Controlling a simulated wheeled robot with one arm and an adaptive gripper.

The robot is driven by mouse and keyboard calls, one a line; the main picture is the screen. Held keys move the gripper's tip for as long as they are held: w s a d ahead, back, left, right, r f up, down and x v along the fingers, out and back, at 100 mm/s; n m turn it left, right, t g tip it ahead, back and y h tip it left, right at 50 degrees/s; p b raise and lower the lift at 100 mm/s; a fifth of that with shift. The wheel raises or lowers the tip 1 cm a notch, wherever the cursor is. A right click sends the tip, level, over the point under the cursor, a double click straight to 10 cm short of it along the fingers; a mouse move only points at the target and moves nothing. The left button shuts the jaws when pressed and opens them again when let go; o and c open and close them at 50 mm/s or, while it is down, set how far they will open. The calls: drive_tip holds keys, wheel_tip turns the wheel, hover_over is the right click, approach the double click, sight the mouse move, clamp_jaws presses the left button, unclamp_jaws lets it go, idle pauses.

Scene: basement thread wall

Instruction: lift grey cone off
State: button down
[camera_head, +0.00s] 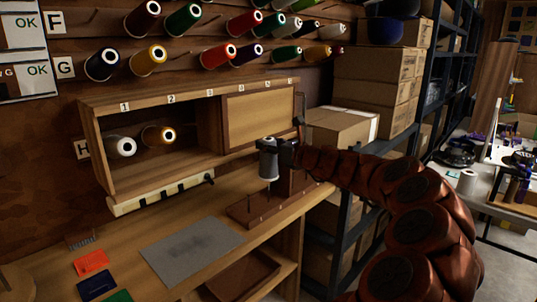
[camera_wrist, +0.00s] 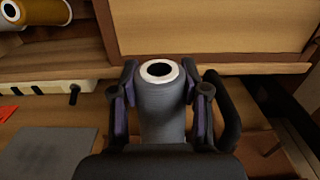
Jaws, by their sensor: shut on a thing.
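The grey cone (camera_head: 268,163) is a grey thread cone with a white rim and a dark hole at its top. In the wrist view the grey cone (camera_wrist: 161,108) stands between the two fingers of my gripper (camera_wrist: 163,100), which is shut on its sides. In the head view my gripper (camera_head: 279,152) holds it upright over the wooden peg stand (camera_head: 252,212) on the bench. A dark peg or shaft shows just under the cone; I cannot tell whether the cone is still around it.
Behind is a wooden cabinet (camera_head: 216,124) with a closed panel (camera_head: 260,114) and an open bay holding a white cone (camera_head: 121,147) and an orange cone (camera_head: 158,136). A grey mat (camera_head: 190,247) and coloured cards (camera_head: 92,262) lie on the bench. Boxes (camera_head: 341,128) stand to the right.

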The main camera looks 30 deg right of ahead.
drive_tip(key=shift+r, duration=0.35)
wheel_tip(320, 180, up, 4)
drive_tip(key=p, duration=0.4)
drive_tip(key=shift+p, duration=0.35)
